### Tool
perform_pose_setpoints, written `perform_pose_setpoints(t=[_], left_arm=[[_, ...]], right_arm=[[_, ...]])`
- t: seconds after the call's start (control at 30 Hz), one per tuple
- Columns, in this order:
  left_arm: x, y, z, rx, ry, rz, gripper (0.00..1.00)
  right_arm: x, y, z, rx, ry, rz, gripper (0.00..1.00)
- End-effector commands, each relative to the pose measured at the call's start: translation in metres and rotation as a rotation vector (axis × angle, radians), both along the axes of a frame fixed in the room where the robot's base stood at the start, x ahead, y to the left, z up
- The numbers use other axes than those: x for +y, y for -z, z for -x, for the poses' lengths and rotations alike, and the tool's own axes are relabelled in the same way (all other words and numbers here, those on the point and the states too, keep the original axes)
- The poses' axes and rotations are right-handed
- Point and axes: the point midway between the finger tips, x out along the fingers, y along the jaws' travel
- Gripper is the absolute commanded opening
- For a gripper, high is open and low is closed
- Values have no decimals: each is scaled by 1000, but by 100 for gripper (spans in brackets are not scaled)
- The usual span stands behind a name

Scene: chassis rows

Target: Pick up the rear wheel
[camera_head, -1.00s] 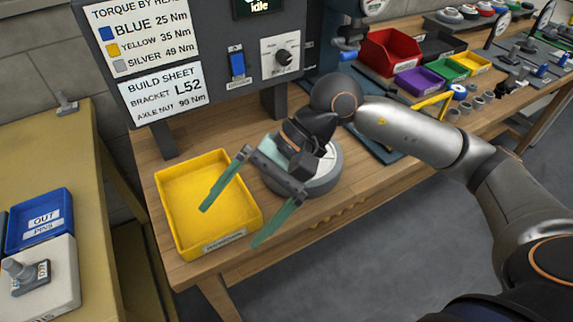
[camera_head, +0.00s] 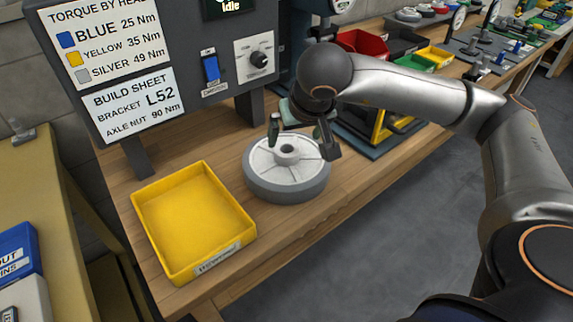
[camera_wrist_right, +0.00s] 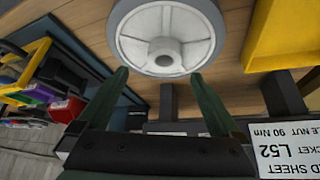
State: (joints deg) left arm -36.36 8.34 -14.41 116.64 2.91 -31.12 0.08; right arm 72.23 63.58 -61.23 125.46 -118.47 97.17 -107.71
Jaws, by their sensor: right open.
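The wheel (camera_head: 287,182), with a grey tyre, whitish disc and raised centre hub, lies flat on the wooden bench. My right gripper (camera_head: 300,135) is open above the far side of the wheel, with nothing between its fingers. In the right wrist view the wheel (camera_wrist_right: 165,20) fills the top middle. There the two green fingers (camera_wrist_right: 160,74) stand apart, on either side of the hub's line. I cannot tell whether they touch the wheel. My left gripper is not in view.
A yellow tray (camera_head: 193,215) sits empty, left of the wheel. A grey panel with a build sheet (camera_head: 133,103) stands behind. Red (camera_head: 362,43) and green bins (camera_head: 415,62) and a dark stand lie to the right. Bare bench (camera_head: 350,180) shows right of the wheel.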

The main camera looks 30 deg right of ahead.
Motion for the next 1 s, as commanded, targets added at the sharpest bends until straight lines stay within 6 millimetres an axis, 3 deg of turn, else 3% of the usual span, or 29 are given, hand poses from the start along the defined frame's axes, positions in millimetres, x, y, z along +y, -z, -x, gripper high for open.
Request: perform_pose_setpoints(t=[0.4,0.73,1.0], left_arm=[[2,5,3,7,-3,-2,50],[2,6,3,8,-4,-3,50],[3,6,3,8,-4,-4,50]], right_arm=[[-1,44,-24,3,0,-1,100],[-2,49,-28,0,-1,-2,100],[-2,49,-28,0,-1,-2,70]])
